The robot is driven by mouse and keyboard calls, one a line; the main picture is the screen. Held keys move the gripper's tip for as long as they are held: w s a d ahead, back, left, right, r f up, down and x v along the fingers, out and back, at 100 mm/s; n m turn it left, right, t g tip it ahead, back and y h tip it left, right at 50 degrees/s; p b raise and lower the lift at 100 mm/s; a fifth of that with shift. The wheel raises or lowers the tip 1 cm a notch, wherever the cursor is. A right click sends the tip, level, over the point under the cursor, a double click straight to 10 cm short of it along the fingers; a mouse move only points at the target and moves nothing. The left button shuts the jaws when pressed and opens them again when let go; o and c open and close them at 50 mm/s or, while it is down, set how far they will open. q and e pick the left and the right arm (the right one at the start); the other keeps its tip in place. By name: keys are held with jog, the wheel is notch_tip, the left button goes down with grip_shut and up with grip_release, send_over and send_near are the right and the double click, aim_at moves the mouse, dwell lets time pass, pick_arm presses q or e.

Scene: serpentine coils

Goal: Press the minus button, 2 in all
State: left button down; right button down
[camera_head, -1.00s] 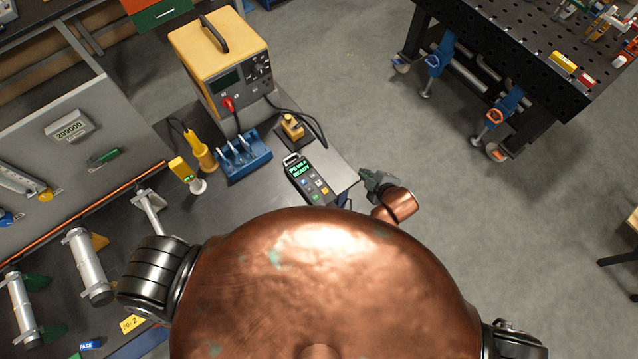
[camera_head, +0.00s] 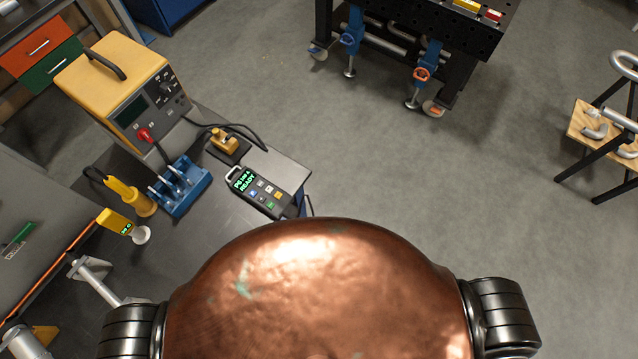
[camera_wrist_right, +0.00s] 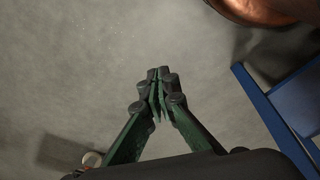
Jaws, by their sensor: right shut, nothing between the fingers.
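The handheld controller with the buttons (camera_head: 268,192) lies on the dark bench top near its right corner, in the head view. Its green screen reads READY, and small coloured keys sit below the screen. The key markings are too small to read, so I cannot tell which is minus. My right gripper (camera_wrist_right: 157,74) shows in the right wrist view with its green fingers together and nothing between them, above bare grey floor. It is hidden in the head view, as is my left gripper.
A yellow power unit (camera_head: 120,85) stands on the bench, with a blue rack (camera_head: 182,188) and a yellow handheld meter (camera_head: 115,221) nearby. A black cable runs behind the controller. A blue frame (camera_wrist_right: 285,110) is at the right in the wrist view. Open floor (camera_head: 400,160) lies right of the bench.

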jog(key=s+d+f+b, duration=0.1)
jog(key=s+f, duration=0.5)
jog(key=s, duration=0.2)
jog(key=s+d+f+m+g+b, duration=0.1)
jog(key=s+f+b, duration=0.1)
jog(key=s+f, duration=0.3)
jog(key=s, duration=0.4)
jog(key=shift+s+d+f+g, duration=0.15)
jog(key=shift+s+f+g, duration=0.15)
jog(key=shift+f, duration=0.1)
jog(key=shift+w, duration=0.1)
